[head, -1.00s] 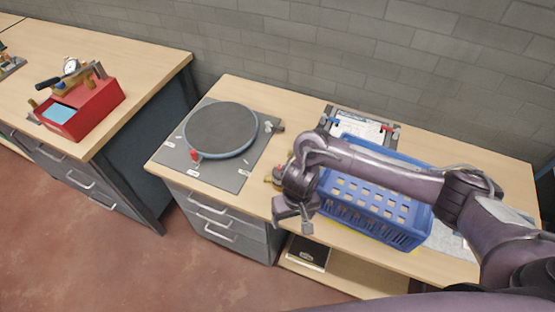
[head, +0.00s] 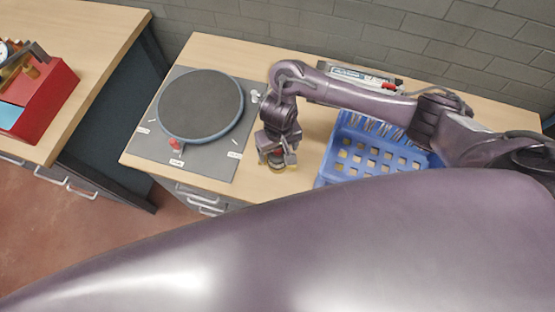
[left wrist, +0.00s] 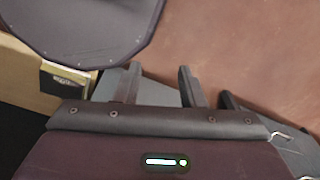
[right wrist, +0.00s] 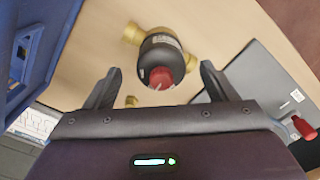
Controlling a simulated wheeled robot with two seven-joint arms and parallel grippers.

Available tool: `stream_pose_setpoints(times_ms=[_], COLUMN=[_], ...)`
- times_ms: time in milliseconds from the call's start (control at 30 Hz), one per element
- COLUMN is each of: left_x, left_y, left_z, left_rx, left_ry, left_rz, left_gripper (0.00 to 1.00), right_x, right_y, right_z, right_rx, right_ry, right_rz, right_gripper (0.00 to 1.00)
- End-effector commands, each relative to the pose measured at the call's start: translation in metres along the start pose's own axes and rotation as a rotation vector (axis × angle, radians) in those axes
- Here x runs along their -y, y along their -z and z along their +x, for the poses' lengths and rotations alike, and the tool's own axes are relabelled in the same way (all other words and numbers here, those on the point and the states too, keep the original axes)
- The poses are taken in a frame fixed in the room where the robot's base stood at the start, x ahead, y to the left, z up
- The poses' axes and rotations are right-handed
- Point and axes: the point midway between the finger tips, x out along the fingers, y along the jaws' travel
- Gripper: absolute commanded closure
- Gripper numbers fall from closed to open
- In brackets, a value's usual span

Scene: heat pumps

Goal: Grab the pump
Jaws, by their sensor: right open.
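The pump (right wrist: 160,54) shows in the right wrist view as a dark cylinder with a red cap and brass fittings on the wooden bench. My right gripper (right wrist: 160,84) is open, its two fingers apart with the pump's red end between and ahead of them. In the head view my right gripper (head: 277,157) points down over the bench between the turntable and the blue crate and mostly hides the pump. My left gripper (left wrist: 158,78) shows only in the left wrist view; its fingers are apart with nothing between them.
The round turntable (head: 200,105) on its grey plate lies left of my right gripper. The blue crate (head: 372,158) stands close on its right. A clipboard (head: 350,76) lies behind. A red box (head: 40,100) sits on the left bench. My own arm covers the lower head view.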

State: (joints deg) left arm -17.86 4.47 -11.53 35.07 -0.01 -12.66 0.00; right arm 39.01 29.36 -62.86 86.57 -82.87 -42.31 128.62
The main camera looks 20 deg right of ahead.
Motion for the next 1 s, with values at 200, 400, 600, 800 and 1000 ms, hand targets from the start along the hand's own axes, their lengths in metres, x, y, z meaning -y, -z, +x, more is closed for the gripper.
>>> stream_pose_setpoints(times_ms=[200,400,600,800,1000], left_x=[0.001,0.005,0.006,0.004,0.004], left_y=[-0.004,0.026,0.025,0.012,0.011], left_z=[-0.001,-0.002,-0.002,-0.002,-0.002], left_rx=[0.006,-0.037,-0.037,-0.018,-0.015], left_ry=[0.001,0.007,0.007,0.005,0.005], left_rz=[0.0,-0.001,-0.001,-0.001,-0.001], left_gripper=[0.64,0.64,0.64,0.64,0.64], right_x=[0.001,0.002,0.002,0.002,0.002], right_y=[-0.002,-0.002,-0.002,-0.002,-0.002], right_z=[0.031,0.037,0.036,0.036,0.036], right_rx=[0.002,-0.001,0.0,-0.001,-0.001], right_ry=[-0.001,0.0,0.001,0.001,0.001], right_rz=[0.001,0.001,0.001,0.001,0.001], right_gripper=[0.21,0.21,0.33,0.59,0.85])
